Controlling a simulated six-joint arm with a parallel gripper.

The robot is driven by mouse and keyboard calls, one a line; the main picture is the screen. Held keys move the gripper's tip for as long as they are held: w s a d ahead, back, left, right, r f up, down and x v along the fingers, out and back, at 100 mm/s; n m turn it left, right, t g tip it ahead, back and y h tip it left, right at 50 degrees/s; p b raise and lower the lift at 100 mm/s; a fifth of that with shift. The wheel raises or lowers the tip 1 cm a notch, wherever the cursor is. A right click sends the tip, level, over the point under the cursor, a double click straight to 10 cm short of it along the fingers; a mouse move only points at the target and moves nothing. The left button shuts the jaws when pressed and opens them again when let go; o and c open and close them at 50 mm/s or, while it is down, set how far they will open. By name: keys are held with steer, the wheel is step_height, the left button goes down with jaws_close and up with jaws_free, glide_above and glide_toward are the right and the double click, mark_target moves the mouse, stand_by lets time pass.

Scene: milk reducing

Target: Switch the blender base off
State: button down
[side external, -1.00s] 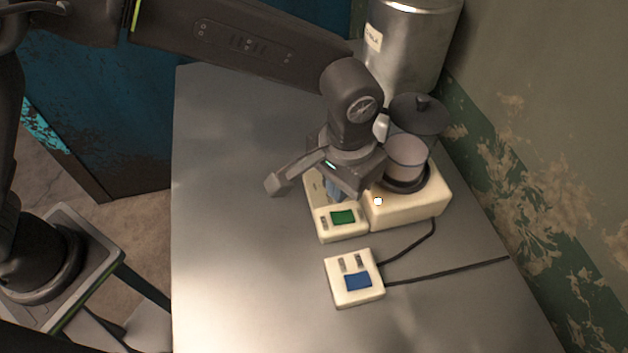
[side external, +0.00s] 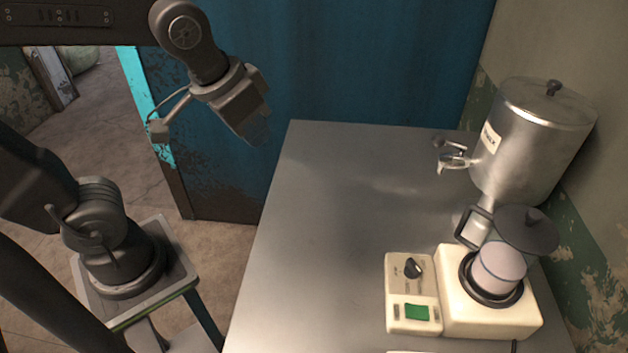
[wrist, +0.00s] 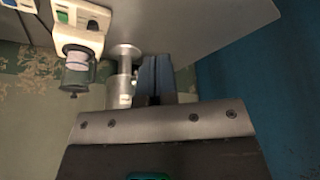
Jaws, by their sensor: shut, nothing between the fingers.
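The cream blender base (side external: 466,322) stands at the right of the metal table, and it also shows in the wrist view (wrist: 90,14). A clear jar (side external: 500,262) with pale contents and a dark lid sits on it. The knob's setting is too small to read. My gripper (side external: 264,137) is shut and empty, raised beyond the table's far left corner, well away from the panel. Its fingers also show in the wrist view (wrist: 155,74).
A metal milk tank (side external: 530,140) with a tap (side external: 453,160) stands behind the blender base near the wall. The left and middle of the table (side external: 330,240) are clear. A blue door (side external: 370,60) is behind the table.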

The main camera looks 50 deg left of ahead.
steer(key=shift+n+t+y, duration=0.3)
steer(key=shift+t, duration=0.2)
steer(key=s+a, duration=0.1)
steer(key=s, duration=0.1)
steer(key=s+a+f, duration=0.1)
steer(key=s+a, duration=0.1)
steer(key=shift+s+a+f, duration=0.1)
steer(key=w+d+r+m+g, duration=0.3)
steer(key=w+d+m+g, duration=0.1)
steer(key=w+d+m, duration=1)
steer(key=d+f+m+g, duration=0.1)
steer(key=d+f+m, duration=0.2)
steer(key=d, duration=0.3)
steer(key=d+f+m+g, duration=0.1)
steer(key=d+f+m, duration=0.2)
steer(key=d+m, duration=0.2)
steer(key=w+d+f+m+y, duration=0.1)
steer(key=d+f+m, duration=0.2)
steer(key=d+m, duration=0.2)
steer(key=d, duration=0.2)
steer(key=shift+d+f+g, duration=0.2)
steer(key=shift+d+g, duration=0.2)
steer(key=shift+w, duration=0.1)
